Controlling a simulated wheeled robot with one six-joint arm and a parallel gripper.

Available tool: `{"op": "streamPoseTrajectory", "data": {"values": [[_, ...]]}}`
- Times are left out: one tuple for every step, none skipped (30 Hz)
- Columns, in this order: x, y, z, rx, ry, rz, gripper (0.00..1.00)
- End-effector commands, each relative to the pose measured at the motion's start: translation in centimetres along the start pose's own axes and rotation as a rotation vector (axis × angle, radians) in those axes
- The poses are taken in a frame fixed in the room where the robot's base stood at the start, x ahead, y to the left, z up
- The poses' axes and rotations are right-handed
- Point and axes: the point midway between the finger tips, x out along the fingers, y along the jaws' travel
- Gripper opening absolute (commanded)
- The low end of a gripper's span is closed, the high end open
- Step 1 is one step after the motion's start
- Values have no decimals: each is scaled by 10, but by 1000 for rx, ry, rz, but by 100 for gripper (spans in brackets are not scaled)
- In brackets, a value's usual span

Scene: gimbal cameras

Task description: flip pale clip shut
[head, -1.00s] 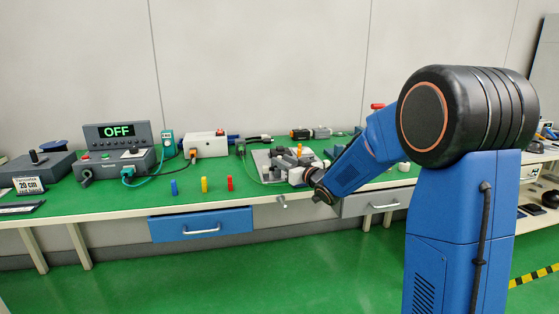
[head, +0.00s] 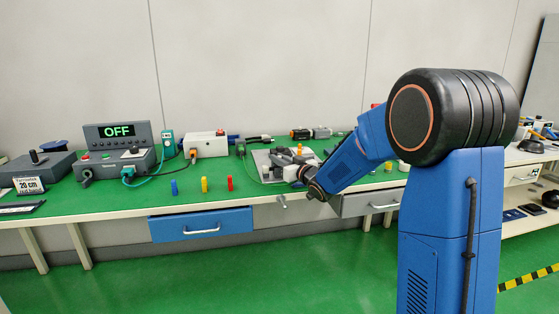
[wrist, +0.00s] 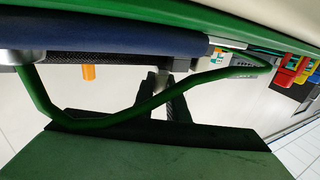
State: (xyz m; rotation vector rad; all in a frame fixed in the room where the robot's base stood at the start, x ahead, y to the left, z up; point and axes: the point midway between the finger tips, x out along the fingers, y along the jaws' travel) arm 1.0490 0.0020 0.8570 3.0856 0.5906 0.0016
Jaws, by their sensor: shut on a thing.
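My gripper (head: 298,166) is at the grey fixture plate (head: 267,167) on the bench, and the parts around its tips are too small to tell apart in the head view. In the wrist view my dark fingers (wrist: 162,97) come together at a small pale piece (wrist: 161,82) below a dark blue bar (wrist: 120,38). The piece seems to be the pale clip, with the fingers shut on it. It is partly hidden, and its angle cannot be told. A green cable (wrist: 150,104) loops across the fingers in the wrist view.
An orange peg (wrist: 88,72) is left of the fingertips in the wrist view. On the bench stand blue (head: 174,187), yellow (head: 204,184) and red (head: 230,183) pieces, a white box (head: 207,145) and a display reading OFF (head: 118,131).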

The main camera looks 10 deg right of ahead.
Motion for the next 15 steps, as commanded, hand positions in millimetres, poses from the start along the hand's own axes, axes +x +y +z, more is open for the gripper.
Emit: {"op": "streamPoseTrajectory", "data": {"values": [[1,-2,-1,0,2,10,0],[1,-3,-1,1,3,20,0],[1,-4,-1,1,3,34,0],[1,-5,-1,1,2,46,0],[1,-5,-1,0,2,58,0],[2,-6,-1,1,2,73,0],[2,-7,-1,0,3,84,0],[2,-8,-1,1,3,96,0],[2,-8,-1,1,3,111,0],[3,-8,-1,0,3,122,0],[3,-9,-2,0,3,132,0],[3,-10,-2,0,4,144,0],[3,-10,-2,1,4,154,0],[3,-10,-2,0,4,162,0],[3,-10,-2,0,4,171,0]]}}
